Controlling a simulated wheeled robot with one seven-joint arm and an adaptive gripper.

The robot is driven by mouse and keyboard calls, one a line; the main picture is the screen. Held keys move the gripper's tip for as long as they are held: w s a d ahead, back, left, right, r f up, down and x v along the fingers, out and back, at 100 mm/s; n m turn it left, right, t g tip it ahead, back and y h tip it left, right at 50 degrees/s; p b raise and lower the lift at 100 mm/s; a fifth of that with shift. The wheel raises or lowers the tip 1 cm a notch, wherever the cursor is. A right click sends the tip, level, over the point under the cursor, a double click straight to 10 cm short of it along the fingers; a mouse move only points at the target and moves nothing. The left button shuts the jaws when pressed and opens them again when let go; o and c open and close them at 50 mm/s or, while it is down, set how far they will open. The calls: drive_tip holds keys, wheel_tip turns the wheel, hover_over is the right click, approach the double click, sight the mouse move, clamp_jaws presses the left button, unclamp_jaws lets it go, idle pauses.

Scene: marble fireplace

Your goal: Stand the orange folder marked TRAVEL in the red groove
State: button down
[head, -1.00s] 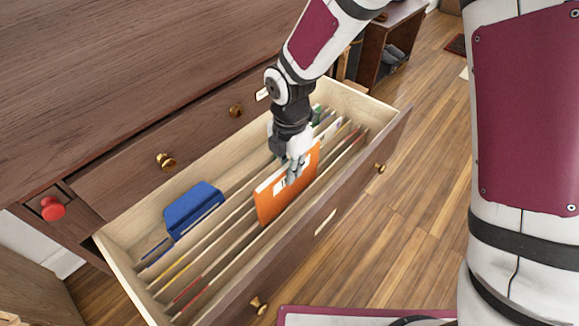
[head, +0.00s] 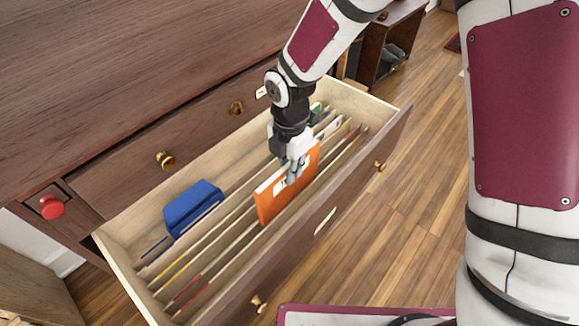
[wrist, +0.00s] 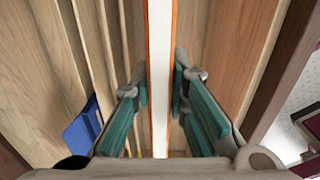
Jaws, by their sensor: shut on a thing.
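The orange folder (head: 272,206) stands upright in the open drawer, with its long side along the dividers. Its label is partly hidden by my fingers and I cannot read it. My gripper (head: 297,172) points down and is shut on the folder's upper edge. In the wrist view, the finger pads of my gripper (wrist: 162,85) lie on both sides of the folder's white and orange edge (wrist: 160,40). The red groove (head: 187,289) shows by red marks at the drawer's near left end. I cannot tell whether the folder's bottom is in it.
A blue folder (head: 192,208) stands in the drawer's back left, also in the wrist view (wrist: 82,130). Yellow marks (head: 172,270) and a blue mark (head: 154,247) label other grooves. The drawer's front wall (head: 330,222) is close beside the orange folder.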

drive_tip(key=shift+f+b, duration=0.35)
drive_tip(key=shift+f, duration=0.35)
drive_tip(key=shift+f, duration=0.35)
drive_tip(key=shift+f+b, duration=0.6)
drive_tip(key=shift+f, duration=0.15)
idle(0.4)
drive_tip(key=shift+f, duration=0.35)
drive_tip(key=shift+f+b, duration=0.85)
drive_tip(key=shift+f, duration=0.35)
drive_tip(key=c, duration=1.5)
unclamp_jaws()
drive_tip(key=shift+r, duration=0.15)
